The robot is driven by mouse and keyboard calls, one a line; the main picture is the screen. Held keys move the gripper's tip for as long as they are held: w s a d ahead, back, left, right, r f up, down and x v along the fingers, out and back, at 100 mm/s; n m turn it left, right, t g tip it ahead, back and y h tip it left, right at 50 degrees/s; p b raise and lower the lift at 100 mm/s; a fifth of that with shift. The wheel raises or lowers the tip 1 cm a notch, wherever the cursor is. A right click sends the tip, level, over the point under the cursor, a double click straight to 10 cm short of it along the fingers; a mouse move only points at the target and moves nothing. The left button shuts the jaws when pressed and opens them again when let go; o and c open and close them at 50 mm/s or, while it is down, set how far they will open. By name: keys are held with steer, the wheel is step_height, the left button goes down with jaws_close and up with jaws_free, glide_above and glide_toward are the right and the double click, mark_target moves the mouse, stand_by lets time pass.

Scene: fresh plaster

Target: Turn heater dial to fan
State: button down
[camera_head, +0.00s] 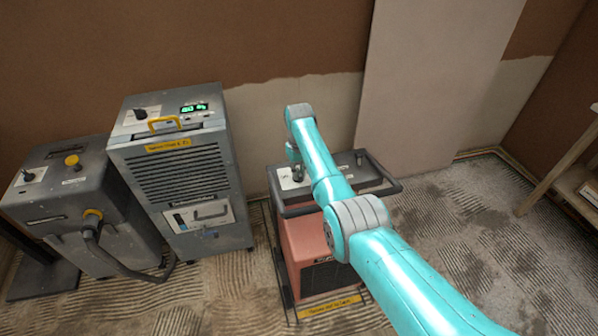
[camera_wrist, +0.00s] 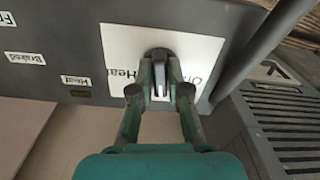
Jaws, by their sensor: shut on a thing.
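The heater (camera_head: 305,250) is a red box with a dark grey top and handle, standing on the floor in the head view. In the wrist view its grey bar-shaped dial (camera_wrist: 159,58) sits on a white label plate (camera_wrist: 118,42). "Heat" reads on the left of the plate, and a partly covered word starting with "O" is on the right. My gripper (camera_wrist: 160,92) is shut on the dial, with one finger on each side. In the head view my gripper (camera_head: 296,172) is over the left part of the heater's top. The fan marking cannot be seen.
A grey dehumidifier-like unit (camera_head: 180,175) with a green display and yellow handle stands left of the heater. A grey machine with a hose (camera_head: 75,205) is farther left. A wooden shelf (camera_head: 565,165) stands at the right. The floor right of the heater is clear.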

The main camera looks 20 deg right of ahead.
mark_target(299, 173)
steer(key=shift+m, duration=0.8)
steer(key=c, duration=1.1)
jaws_free()
steer(key=shift+c, duration=0.2)
steer(key=shift+r, duration=0.1)
step_height(299, 173, up, 12)
steer(key=shift+a, duration=0.1)
